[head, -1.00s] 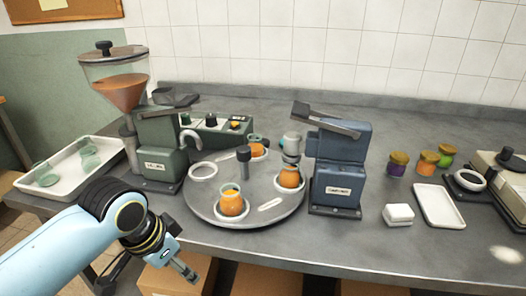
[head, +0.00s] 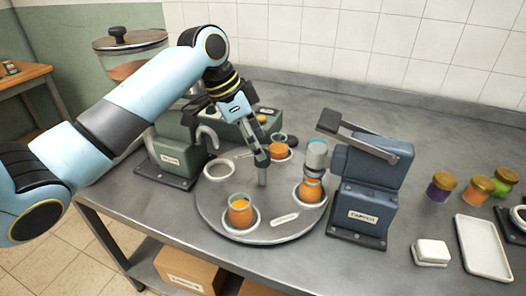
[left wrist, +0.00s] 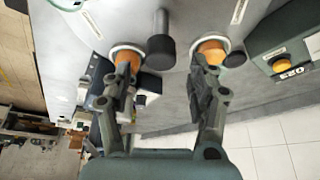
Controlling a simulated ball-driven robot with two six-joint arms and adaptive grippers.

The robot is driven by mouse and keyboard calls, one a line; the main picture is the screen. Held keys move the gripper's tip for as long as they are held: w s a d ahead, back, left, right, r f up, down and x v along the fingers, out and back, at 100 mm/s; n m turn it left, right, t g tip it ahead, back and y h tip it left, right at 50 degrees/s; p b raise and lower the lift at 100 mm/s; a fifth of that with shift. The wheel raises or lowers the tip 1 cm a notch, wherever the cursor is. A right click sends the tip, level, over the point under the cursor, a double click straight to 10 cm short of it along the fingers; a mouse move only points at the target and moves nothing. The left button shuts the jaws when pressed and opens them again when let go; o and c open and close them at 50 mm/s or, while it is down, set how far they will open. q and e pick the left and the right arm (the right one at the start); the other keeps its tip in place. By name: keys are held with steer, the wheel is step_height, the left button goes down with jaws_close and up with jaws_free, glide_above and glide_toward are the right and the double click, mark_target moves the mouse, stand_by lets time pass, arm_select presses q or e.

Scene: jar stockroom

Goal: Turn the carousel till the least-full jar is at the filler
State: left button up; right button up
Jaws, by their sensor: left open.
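The carousel (head: 248,232) is a round grey turntable with a dark centre post (head: 263,172). A front jar (head: 240,212) holds orange filling with clear glass above it. A right jar (head: 311,190) sits under the blue machine's pale head, which hides its top. A back jar (head: 278,150) is orange and partly behind my gripper. An empty ring (head: 219,169) lies at the carousel's left, near the green filler (head: 172,155) and its curved spout. My left gripper (head: 262,158) is open above the post; its spread fingers (left wrist: 165,75) also show in the left wrist view.
The blue machine (head: 365,190) stands close at the carousel's right. A white block (head: 431,252), a white tray (head: 483,247) and lidded jars (head: 475,190) are farther right. A control box with knobs (head: 240,128) is behind. The front edge beside the carousel is clear.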

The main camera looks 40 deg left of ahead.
mark_target(262, 171)
arm_select(q)
steer(key=x, duration=0.3)
steer(key=shift+w+f, duration=0.1)
steer(key=shift+f, duration=0.2)
steer(key=shift+d+f, duration=0.1)
steer(key=shift+f, duration=0.15)
steer(key=c, duration=0.8)
jaws_close()
arm_select(e)
steer(key=shift+w+a+r, duration=0.1)
steer(key=shift+w, duration=0.95)
